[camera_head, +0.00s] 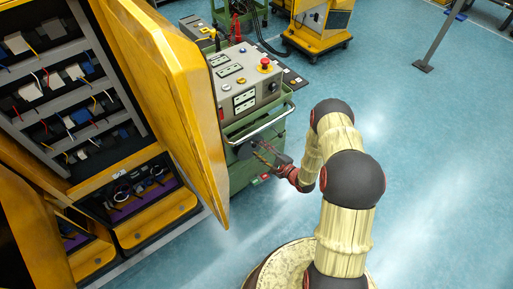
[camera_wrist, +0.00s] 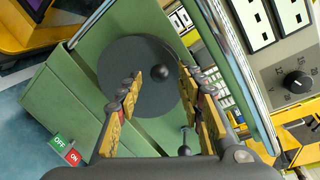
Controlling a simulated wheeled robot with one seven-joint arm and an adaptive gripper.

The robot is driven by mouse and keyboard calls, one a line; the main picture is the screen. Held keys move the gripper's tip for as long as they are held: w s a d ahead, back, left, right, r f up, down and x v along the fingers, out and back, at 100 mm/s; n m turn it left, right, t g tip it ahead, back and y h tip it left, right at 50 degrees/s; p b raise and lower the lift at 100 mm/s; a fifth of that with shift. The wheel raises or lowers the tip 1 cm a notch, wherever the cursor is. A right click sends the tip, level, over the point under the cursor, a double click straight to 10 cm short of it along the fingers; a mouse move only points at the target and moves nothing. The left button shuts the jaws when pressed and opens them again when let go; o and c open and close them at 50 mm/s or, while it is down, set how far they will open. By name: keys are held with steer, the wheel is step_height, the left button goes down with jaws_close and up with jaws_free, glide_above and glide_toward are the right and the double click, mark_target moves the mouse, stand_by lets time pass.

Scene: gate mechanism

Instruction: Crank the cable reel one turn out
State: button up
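The cable reel is a dark grey disc (camera_wrist: 122,60) on the side of a green cart (camera_wrist: 70,100), with a round dark crank knob (camera_wrist: 160,69) right of its centre. In the head view, part of the reel (camera_head: 244,151) shows below the cart's handrail. My gripper (camera_wrist: 160,76) is open, its yellow-padded fingers pointing at the disc. The knob appears between the fingertips with gaps on both sides; I cannot tell whether it lies between them in depth. In the head view, my gripper (camera_head: 264,158) is close to the reel, and the knob cannot be made out.
The metal handrail (camera_head: 262,125) runs just above the reel. The cart's panel carries a red emergency button (camera_head: 265,65). A yellow cabinet door (camera_head: 175,95) stands open left of the cart. An OFF/ON switch (camera_wrist: 66,149) is low on the cart. Blue floor (camera_head: 430,160) is clear at right.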

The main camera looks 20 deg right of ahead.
steer(key=v, duration=0.9)
stand_by(0.3)
